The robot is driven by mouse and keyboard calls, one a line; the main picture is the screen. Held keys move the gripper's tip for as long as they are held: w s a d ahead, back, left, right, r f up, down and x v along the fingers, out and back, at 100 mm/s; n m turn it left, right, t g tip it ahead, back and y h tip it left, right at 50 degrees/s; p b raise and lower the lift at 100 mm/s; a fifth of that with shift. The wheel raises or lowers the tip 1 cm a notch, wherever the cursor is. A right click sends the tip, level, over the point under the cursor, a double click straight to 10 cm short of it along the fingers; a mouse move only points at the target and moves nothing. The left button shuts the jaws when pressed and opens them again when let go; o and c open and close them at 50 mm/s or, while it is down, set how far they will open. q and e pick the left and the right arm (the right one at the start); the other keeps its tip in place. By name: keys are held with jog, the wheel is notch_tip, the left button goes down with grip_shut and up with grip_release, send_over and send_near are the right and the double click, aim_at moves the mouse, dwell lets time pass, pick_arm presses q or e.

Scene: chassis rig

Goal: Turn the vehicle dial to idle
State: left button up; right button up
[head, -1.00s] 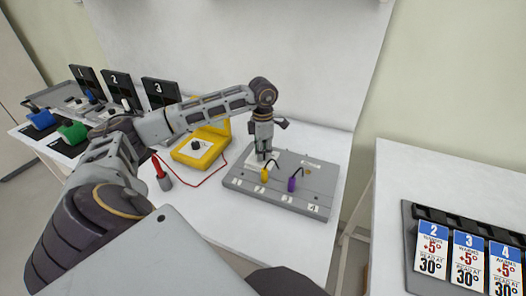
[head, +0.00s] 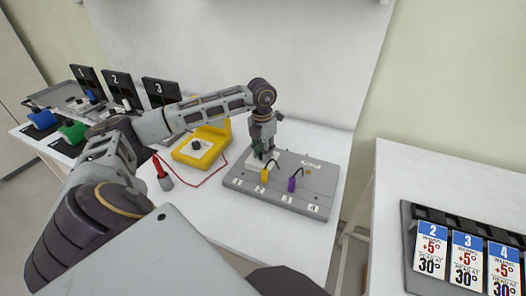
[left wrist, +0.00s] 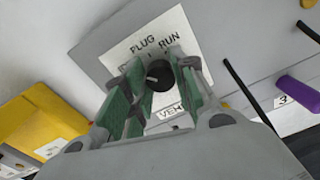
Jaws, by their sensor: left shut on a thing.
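The vehicle dial (left wrist: 159,74) is a small black round knob on a white label plate (left wrist: 118,48) in the left wrist view. The plate reads PLUG and RUN; other words are partly covered by the fingers, and a VEH... label shows below. My left gripper (head: 261,152) points down at the back left of the grey board (head: 322,180) in the head view. Its green-padded fingers are shut on the dial, one on each side. The dial is hidden behind the gripper in the head view, and its pointer direction cannot be read clearly. My right gripper is not in view.
A yellow plug (head: 264,175) and a purple plug (head: 292,184) with black leads stand on the board close to the gripper. A yellow meter (head: 192,153) and a red probe (head: 160,168) with a red lead lie to the left. Numbered cards (head: 432,247) stand on the right table.

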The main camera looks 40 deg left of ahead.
pick_arm(q)
jog(key=shift+r+n, duration=0.1)
jog(key=shift+n, duration=0.4)
jog(key=o, duration=1)
jog(key=shift+o, duration=0.2)
notch_tip(320, 180, up, 12)
jog(key=shift+a, duration=0.2)
dwell(0.7)
